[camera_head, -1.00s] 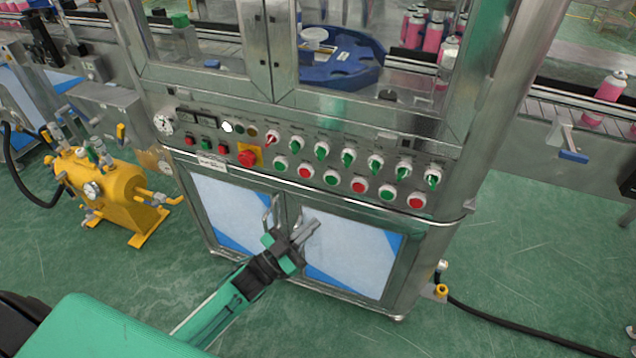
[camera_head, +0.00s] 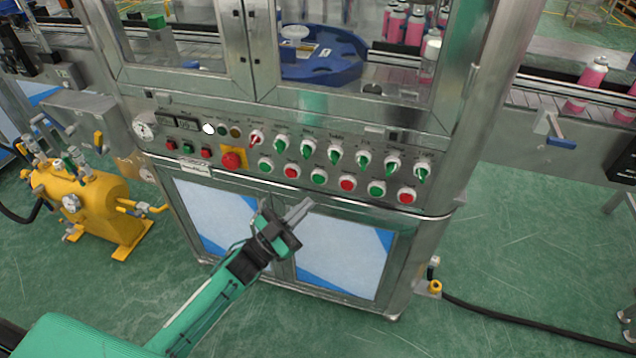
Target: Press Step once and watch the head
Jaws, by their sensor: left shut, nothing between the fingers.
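The control panel (camera_head: 220,172) runs across the front of the steel crimping machine. It carries a row of green-handled knobs, one red-handled knob (camera_head: 256,138), and below them a row of green and red push buttons (camera_head: 318,176). The labels are too small to read, so I cannot tell which button is Step. My left gripper (camera_head: 298,212) is shut and empty, in front of the cabinet doors below the button row, apart from the buttons. The crimping head cannot be made out; a blue round table (camera_head: 325,62) shows behind the glass. My right gripper is not in view.
A large red emergency button (camera_head: 231,160) on a yellow plate sits left of the button row. A yellow tank (camera_head: 95,205) stands at the left. Pink cans (camera_head: 590,75) stand on the conveyor at the right. A black cable (camera_head: 520,322) lies on the green floor.

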